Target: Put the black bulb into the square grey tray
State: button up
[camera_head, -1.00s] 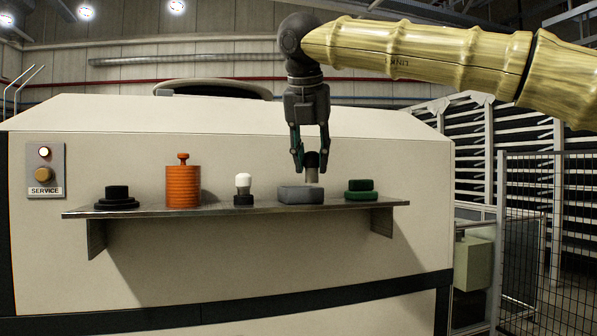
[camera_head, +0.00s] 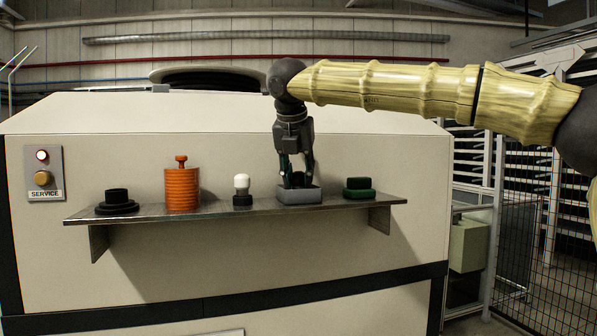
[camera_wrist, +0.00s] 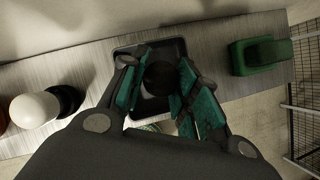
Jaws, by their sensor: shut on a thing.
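The square grey tray (camera_head: 299,195) stands on the metal shelf, between the white bulb and the green object. In the wrist view its dark inside and rim (camera_wrist: 122,53) show under my gripper. My gripper (camera_head: 297,183) points down into the tray. In the wrist view my gripper (camera_wrist: 158,92) has its green finger pads on both sides of the black bulb (camera_wrist: 160,76), shut on it. The bulb is within the tray's outline there. Whether it touches the tray floor I cannot tell.
A white bulb in a black base (camera_head: 242,190) stands left of the tray, a green stacked block (camera_head: 358,188) right. An orange ribbed cylinder (camera_head: 182,188) and a black stepped disc (camera_head: 117,202) stand further left. The shelf (camera_head: 220,212) is narrow; a mesh fence (camera_head: 535,235) is at right.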

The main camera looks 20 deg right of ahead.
jog(key=shift+s+a+f, duration=0.1)
jog(key=o, duration=0.6)
jog(key=shift+o, duration=0.2)
jog(key=b+v, duration=0.4)
jog(key=v, duration=0.8)
